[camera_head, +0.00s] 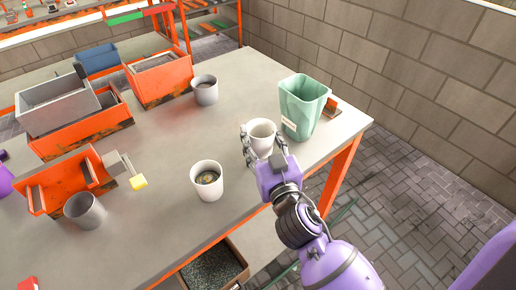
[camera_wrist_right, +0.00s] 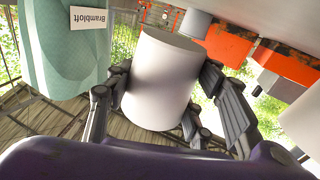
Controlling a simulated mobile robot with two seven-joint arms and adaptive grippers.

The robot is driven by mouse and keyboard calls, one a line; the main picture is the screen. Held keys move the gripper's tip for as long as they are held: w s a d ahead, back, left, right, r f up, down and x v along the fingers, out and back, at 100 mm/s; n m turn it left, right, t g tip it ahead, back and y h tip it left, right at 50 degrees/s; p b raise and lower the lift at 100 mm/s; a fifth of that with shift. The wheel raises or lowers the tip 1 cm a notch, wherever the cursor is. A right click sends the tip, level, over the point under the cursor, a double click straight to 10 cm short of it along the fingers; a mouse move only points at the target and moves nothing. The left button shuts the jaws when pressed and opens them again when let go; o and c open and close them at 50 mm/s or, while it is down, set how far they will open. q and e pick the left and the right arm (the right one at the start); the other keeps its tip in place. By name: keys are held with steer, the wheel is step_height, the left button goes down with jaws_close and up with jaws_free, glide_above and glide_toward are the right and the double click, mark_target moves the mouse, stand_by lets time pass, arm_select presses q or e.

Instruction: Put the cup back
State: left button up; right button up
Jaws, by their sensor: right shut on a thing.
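My right gripper (camera_head: 262,140) is shut around a plain white cup (camera_head: 262,128) near the right side of the table, beside a pale green bin. In the right wrist view the cup (camera_wrist_right: 160,80) sits between the fingers, which grip its two sides. The frames do not clearly show whether its base touches the table. A second white cup (camera_head: 207,185) with something dark inside stands on the table to the left of my gripper.
The pale green bin (camera_head: 300,108) stands just right of the held cup; its label shows in the right wrist view (camera_wrist_right: 88,18). Grey cups (camera_head: 206,91) (camera_head: 86,212) and orange boxes (camera_head: 160,82) (camera_head: 70,182) occupy the left. The table's (camera_head: 150,235) front middle is clear.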

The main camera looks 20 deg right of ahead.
mark_target(258, 149)
steer(key=shift+w+a+f, duration=0.15)
steer(key=shift+w+f, duration=0.05)
steer(key=shift+f, duration=0.1)
steer(key=f, duration=0.2)
steer(key=shift+w+a+f+b, duration=0.1)
steer(key=shift+w+f+b, duration=0.15)
steer(key=shift+f+b, duration=0.15)
steer(key=shift+f, duration=0.35)
steer(key=shift+f, duration=0.25)
steer(key=o, duration=1.2)
